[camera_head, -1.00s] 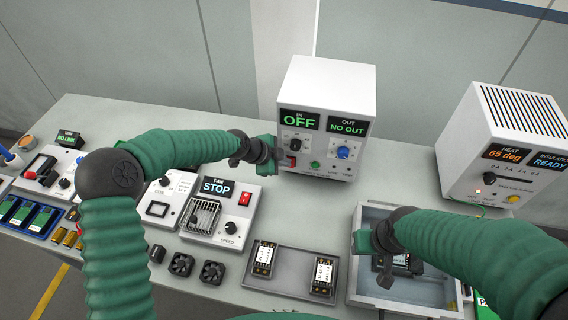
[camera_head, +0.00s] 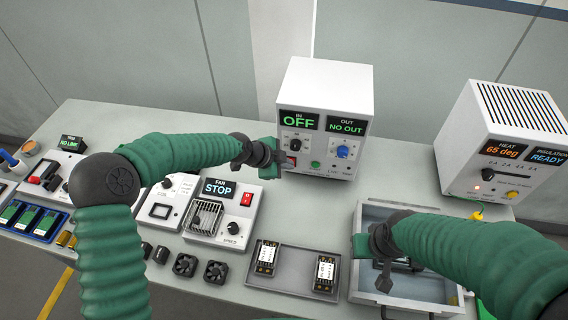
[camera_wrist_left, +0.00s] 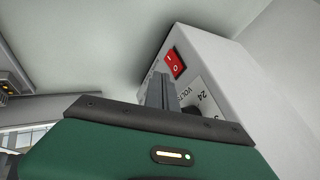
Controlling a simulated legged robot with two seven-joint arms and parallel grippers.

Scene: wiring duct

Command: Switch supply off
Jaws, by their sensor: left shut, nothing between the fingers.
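The supply is a white box (camera_head: 325,88) at the back middle of the bench. Its displays read IN OFF (camera_head: 299,121) and OUT NO OUT (camera_head: 346,126). Its red rocker switch (camera_wrist_left: 175,63), marked I and O, shows in the left wrist view on the front panel. My left gripper (camera_head: 279,158) is shut and empty at the panel's lower left. In the left wrist view its fingers (camera_wrist_left: 158,90) point up just left of the switch; contact cannot be told. My right gripper (camera_head: 383,270) is over the grey tray (camera_head: 357,290); its jaws are unclear.
A white heat unit (camera_head: 515,130) reading 65 deg stands at the right. A fan unit (camera_head: 217,205) reading STOP is left of the supply. A shallow tray (camera_head: 294,273) with two small modules lies in front. Loose small fans (camera_head: 215,271) lie near the front edge.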

